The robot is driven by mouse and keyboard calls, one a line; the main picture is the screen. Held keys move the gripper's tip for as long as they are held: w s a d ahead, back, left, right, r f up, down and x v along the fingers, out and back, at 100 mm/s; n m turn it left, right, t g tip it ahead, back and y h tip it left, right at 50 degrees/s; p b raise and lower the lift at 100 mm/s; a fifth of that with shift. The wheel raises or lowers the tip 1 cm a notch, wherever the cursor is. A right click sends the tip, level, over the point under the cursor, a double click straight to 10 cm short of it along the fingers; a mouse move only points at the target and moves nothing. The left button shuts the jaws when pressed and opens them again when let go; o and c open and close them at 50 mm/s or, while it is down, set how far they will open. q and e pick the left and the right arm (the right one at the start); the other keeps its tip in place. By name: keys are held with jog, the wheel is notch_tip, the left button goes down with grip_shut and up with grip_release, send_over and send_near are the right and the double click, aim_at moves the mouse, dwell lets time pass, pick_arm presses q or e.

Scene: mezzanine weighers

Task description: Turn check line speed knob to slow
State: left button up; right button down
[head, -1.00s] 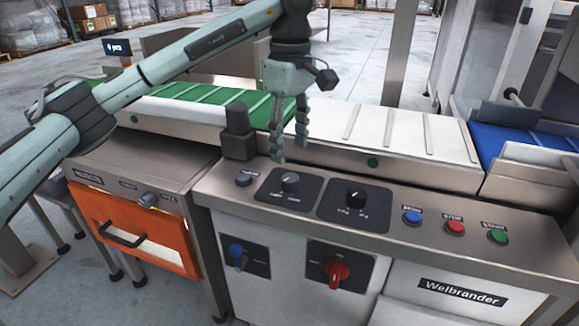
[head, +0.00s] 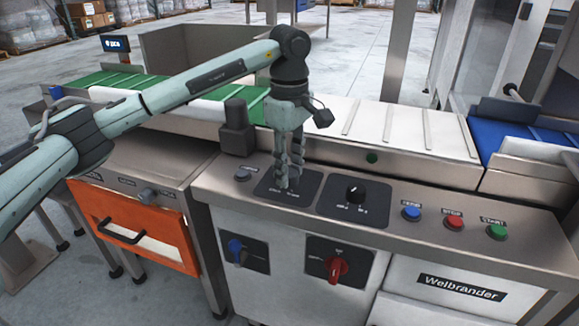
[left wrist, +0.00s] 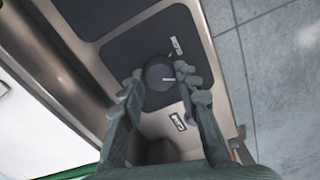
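My left gripper (head: 288,184) points down over the left dark dial plate (head: 308,187) on the steel control panel. In the head view its fingers hide the grey knob there. In the left wrist view the round dark knob (left wrist: 160,74) sits between the fingertips of the gripper (left wrist: 159,77), one finger on each side. The fingers stand apart with a narrow gap beside the knob, so I see no firm grip. A pale pointer line shows on the knob, toward the right in that view. The small labels beside it are not legible. My right gripper is not in view.
A dark grey upright block (head: 237,130) stands behind the panel's left end. Blue and red rotary switches are on the front below.

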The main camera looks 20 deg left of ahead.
pick_arm(q)
jog(key=c, duration=0.5)
jog(key=shift+c, duration=0.2)
jog(key=shift+n, duration=0.4)
jog(key=n, duration=0.9)
jog(key=shift+n, duration=1)
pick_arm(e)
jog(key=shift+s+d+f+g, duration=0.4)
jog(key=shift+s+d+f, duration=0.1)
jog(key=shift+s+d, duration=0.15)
pick_arm(q)
jog(key=o, duration=1)
jog(key=shift+o, duration=0.8)
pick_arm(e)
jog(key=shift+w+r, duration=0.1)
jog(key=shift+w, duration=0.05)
